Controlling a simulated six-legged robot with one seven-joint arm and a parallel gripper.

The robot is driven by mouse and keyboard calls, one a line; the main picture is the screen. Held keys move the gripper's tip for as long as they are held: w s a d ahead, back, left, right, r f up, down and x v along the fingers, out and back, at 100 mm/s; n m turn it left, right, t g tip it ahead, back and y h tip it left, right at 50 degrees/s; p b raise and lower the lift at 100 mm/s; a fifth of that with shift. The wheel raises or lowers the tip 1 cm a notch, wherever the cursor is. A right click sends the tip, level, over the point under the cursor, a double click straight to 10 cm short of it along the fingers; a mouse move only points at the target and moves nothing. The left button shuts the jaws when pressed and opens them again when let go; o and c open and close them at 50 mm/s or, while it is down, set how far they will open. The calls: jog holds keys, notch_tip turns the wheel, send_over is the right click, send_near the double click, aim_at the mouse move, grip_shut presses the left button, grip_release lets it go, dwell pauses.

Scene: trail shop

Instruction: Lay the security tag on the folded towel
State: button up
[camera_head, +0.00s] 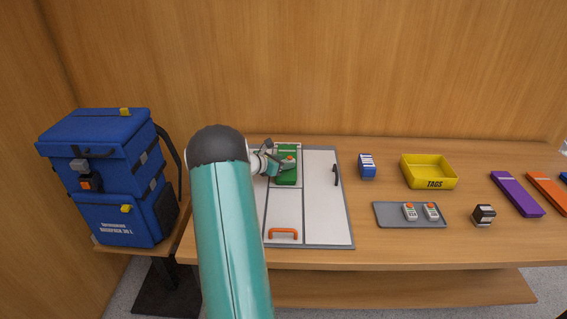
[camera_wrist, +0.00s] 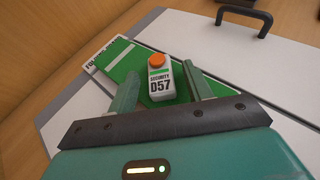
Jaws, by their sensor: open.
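The security tag (camera_wrist: 161,82) is white with an orange button, a green stripe and the number 057. In the wrist view it lies on the green folded towel (camera_wrist: 121,60), between the two fingers of my gripper (camera_wrist: 163,88). The fingers are open, with a gap on both sides of the tag. My arm hides part of the board, and my gripper (camera_head: 273,161) is just left of the towel.
A grey tray (camera_head: 385,217) holds two similar tags. A yellow TAGS bin (camera_head: 429,184), a blue box (camera_head: 367,166) and a small dark box (camera_head: 483,215) stand nearby. Purple and orange strips lie at right. A blue backpack (camera_head: 105,185) stands left. Black and orange handles rise from the board.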

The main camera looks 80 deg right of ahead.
jog(key=v, duration=1.1)
jog(key=shift+w+a+r, duration=0.1)
jog(key=shift+w+a, duration=0.05)
jog(key=shift+w+a+r, duration=0.1)
jog(key=shift+w+a, duration=0.05)
jog(key=w+a+r+m+t+y, duration=0.15)
jog(key=w+a+r, duration=0.25)
jog(key=a, duration=0.6)
jog(key=w+a+r+m+t+y, duration=0.1)
jog(key=w+a+r+m+t, duration=0.25)
jog(key=a, duration=0.75)
jog(key=w+a+r+m+t+y, duration=0.2)
jog(key=w+a+r, duration=0.2)
jog(key=a, duration=0.6)
jog(key=s+a+r+m+t+y, duration=0.1)
jog(key=s+a+m+t+y, duration=0.1)
jog(key=a, duration=1.3)
jog(key=s+a+r+m+t+y, duration=0.1)
jog(key=s+a+m+t+y, duration=0.1)
jog(key=a, duration=1.4)
jog(key=s+t+y, duration=0.1)
jog(key=s+y, duration=0.1)
jog(key=y, duration=0.1)
jog(key=shift+a+m+t, duration=0.15)
jog(key=shift+m+t, duration=0.15)
jog(key=shift+t, duration=0.1)
